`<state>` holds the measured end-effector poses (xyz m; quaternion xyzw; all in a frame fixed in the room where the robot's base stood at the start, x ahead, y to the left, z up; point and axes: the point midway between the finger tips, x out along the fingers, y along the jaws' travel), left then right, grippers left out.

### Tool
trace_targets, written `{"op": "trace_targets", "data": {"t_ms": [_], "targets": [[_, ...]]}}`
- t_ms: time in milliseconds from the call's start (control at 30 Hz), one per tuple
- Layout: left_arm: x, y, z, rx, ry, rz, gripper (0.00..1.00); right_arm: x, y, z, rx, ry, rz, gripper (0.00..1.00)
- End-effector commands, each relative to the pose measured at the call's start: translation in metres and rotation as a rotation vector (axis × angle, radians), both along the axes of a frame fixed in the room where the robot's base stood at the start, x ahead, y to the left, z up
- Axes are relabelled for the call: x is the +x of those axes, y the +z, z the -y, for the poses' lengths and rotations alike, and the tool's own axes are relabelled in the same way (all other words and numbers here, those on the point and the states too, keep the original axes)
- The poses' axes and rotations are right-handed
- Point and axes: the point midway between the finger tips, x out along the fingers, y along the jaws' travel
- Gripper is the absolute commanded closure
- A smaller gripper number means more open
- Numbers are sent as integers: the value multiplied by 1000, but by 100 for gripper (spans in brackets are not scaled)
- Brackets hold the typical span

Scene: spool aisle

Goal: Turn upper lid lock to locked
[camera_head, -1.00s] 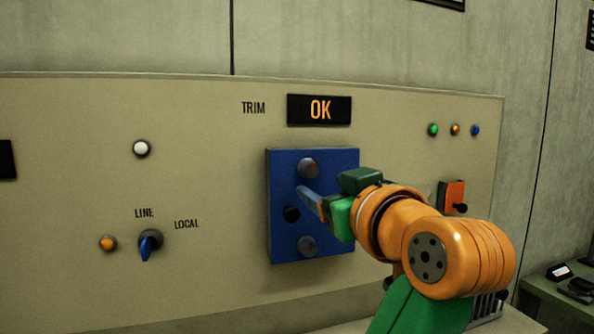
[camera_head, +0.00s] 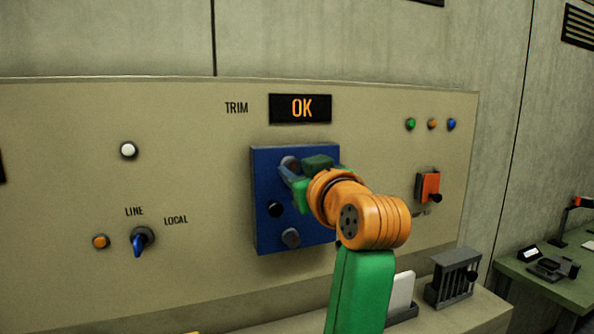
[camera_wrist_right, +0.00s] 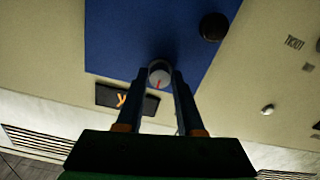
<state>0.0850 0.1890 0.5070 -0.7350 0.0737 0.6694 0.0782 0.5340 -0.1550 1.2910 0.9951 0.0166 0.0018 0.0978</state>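The blue lid panel (camera_head: 262,228) is on the beige wall board. The upper lid lock, a round grey knob (camera_head: 288,163), sits near its top and is partly covered by my right gripper (camera_head: 290,174). In the right wrist view the knob (camera_wrist_right: 160,71) shows a short red mark and lies between my fingertips (camera_wrist_right: 161,76). The fingers are apart, one on each side. I cannot tell whether they touch the knob. A lower grey knob (camera_head: 290,238) and a black knob (camera_head: 275,209) on the panel are free. My left gripper is not in view.
The display (camera_head: 300,108) above the panel reads OK. A blue LINE/LOCAL switch (camera_head: 142,240) is to the left. An orange switch with a black knob (camera_head: 429,187) is to the right. A grey slotted box (camera_head: 453,277) stands on the ledge below.

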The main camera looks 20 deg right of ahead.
Motion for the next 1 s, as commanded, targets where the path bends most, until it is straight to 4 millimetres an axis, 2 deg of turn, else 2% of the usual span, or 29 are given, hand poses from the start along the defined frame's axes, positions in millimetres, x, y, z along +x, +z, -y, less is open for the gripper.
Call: {"op": "trace_targets", "data": {"t_ms": [267,467,1000], "targets": [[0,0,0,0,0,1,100,0,1,0,-21,-1,2,100],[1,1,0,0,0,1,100,0,1,1,-113,-2,5,100],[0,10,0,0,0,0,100,0,3,2,-604,-2,22,100]]}}
